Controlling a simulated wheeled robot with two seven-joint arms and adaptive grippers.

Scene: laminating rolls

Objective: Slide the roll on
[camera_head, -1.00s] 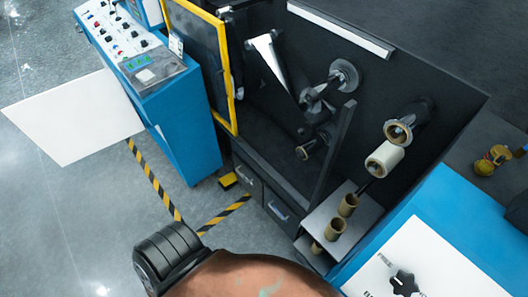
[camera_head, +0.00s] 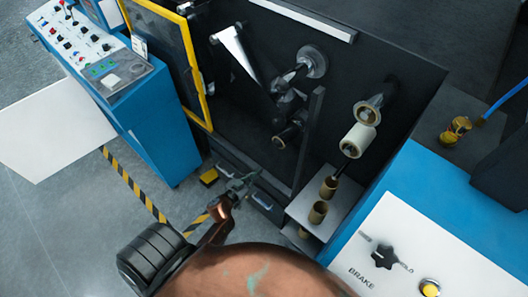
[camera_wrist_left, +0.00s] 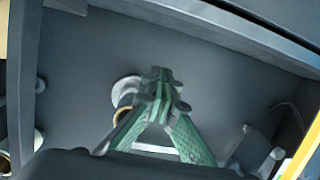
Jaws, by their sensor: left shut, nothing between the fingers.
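A white roll (camera_head: 357,141) with a brown core sits in front of the machine's dark panel, near the end of a spindle. Behind it a brown-cored ring (camera_head: 368,112) sits closer to the panel. Brown empty cores (camera_head: 318,212) stand on a small grey shelf below. My left gripper (camera_head: 240,185) is in front of the dark drawers, left of the shelf and apart from the rolls. It is shut and empty. In the left wrist view its green fingers (camera_wrist_left: 162,82) meet, partly covering a pale disc (camera_wrist_left: 128,91) on the panel. My right gripper is not in view.
A blue cabinet with a brake knob (camera_head: 382,255) stands at the lower right. A yellow-framed door (camera_head: 187,65) and a blue control console (camera_head: 150,125) stand at the left. Striped floor tape (camera_head: 130,182) and open floor lie below.

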